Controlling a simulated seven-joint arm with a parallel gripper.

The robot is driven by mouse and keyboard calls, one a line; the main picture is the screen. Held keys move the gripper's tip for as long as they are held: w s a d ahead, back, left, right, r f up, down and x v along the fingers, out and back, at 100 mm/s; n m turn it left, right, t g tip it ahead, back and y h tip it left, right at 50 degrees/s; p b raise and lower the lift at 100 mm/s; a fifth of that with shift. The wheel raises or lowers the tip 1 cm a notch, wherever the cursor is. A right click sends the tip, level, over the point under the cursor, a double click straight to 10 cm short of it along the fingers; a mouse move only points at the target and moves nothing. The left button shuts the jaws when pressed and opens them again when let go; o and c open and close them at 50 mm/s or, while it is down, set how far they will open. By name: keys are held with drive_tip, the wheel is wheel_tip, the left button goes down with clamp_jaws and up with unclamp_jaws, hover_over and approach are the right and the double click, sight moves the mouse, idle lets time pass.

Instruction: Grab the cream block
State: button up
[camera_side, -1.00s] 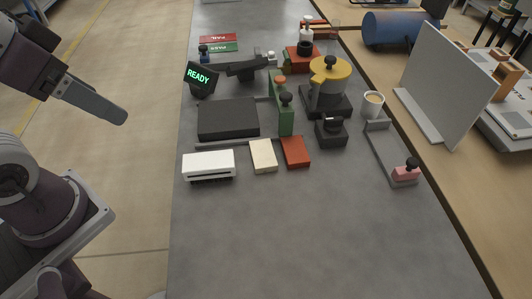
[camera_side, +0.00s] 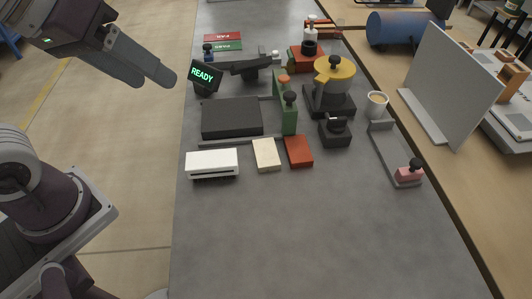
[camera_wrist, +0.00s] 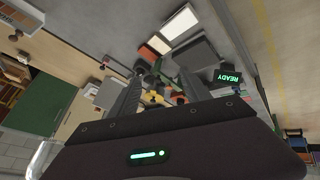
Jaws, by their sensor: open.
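The cream block (camera_side: 266,155) lies flat on the grey table in the side view, between a white slotted block (camera_side: 212,162) on its left and a red-orange block (camera_side: 298,151) on its right. In the wrist view the cream block (camera_wrist: 159,43) is small, between the white block (camera_wrist: 180,22) and the red-orange one (camera_wrist: 148,53). My gripper (camera_side: 156,82) is open and empty, raised at the upper left of the side view, off the table's left edge and well away from the cream block. Its two fingers also show in the wrist view (camera_wrist: 160,88).
A dark flat box (camera_side: 232,118) lies behind the blocks, with a READY display (camera_side: 203,75) behind it. A green fixture (camera_side: 289,110), a yellow-topped device (camera_side: 334,75) and a cup (camera_side: 376,103) stand further right. The table's front is clear.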

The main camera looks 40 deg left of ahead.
drive_tip(key=w+d+n+t+h, duration=0.2)
drive_tip(key=w+d+n, duration=1.45)
drive_tip(key=w, duration=0.35)
drive_tip(key=n+y, duration=1)
drive_tip(key=n, duration=1.2)
approach(266, 150)
drive_tip(key=shift+t, duration=0.3)
drive_tip(key=w+d, duration=0.2)
drive_tip(key=w, duration=0.1)
drive_tip(key=w+d, duration=0.3)
drive_tip(key=shift+r, duration=0.1)
drive_tip(key=s+a+f+n+y, duration=0.2)
drive_tip(key=s, duration=0.1)
drive_tip(key=s+a+f+n+y, duration=0.1)
drive_tip(key=shift+s+n+y, duration=0.25)
drive_tip(key=shift+n+y, duration=0.05)
drive_tip(key=shift+n, duration=0.05)
drive_tip(key=shift+n+y, duration=0.3)
drive_tip(key=x, duration=0.7)
drive_tip(key=shift+s+a+f, duration=0.1)
drive_tip(key=shift+s+a, duration=0.1)
drive_tip(key=shift+a, duration=0.1)
clamp_jaws()
